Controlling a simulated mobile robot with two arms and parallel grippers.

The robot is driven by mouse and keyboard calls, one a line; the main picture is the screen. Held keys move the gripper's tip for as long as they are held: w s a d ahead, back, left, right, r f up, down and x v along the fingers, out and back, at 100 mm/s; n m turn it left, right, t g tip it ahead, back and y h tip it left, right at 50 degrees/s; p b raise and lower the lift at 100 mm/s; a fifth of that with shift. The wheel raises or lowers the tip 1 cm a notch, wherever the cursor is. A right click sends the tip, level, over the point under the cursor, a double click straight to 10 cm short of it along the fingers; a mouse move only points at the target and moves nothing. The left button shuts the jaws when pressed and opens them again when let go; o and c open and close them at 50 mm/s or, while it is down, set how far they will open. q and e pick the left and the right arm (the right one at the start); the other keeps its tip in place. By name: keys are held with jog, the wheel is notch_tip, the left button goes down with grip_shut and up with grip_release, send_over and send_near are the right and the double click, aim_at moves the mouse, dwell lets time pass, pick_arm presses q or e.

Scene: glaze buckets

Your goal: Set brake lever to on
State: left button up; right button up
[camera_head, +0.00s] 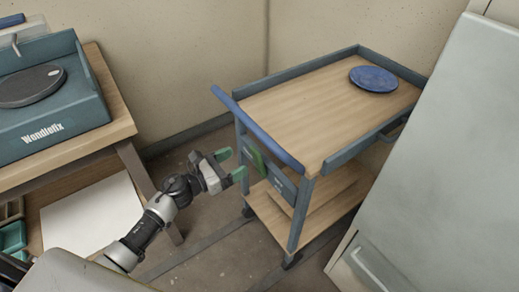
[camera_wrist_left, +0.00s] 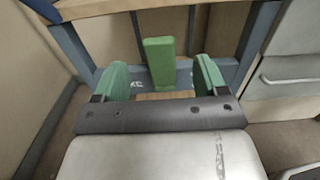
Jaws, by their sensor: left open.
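The brake lever (camera_head: 256,158) is a green bar on the blue end panel (camera_head: 282,184) of the trolley, below its blue push handle. In the left wrist view the lever (camera_wrist_left: 159,62) stands upright from the panel, centred between my fingers but beyond them. My left gripper (camera_head: 231,164) is open, with green fingertips pointing at the trolley's end. A gap shows between the fingertips and the lever, and nothing is held. My right gripper is in neither view.
The trolley's wooden top (camera_head: 320,107) carries a blue plate (camera_head: 373,78). A pale cabinet (camera_head: 450,160) stands close on the right. A wooden bench (camera_head: 95,130) with a blue wheel unit (camera_head: 55,128) is on the left. Free floor lies between bench and trolley.

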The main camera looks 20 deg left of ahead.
aim_at(253, 153)
pick_arm(q)
jog(key=x, duration=0.8)
jog(key=shift+a, duration=0.1)
jog(key=shift+c, duration=0.3)
jog(key=shift+f, duration=0.1)
jog(key=c, duration=1.2)
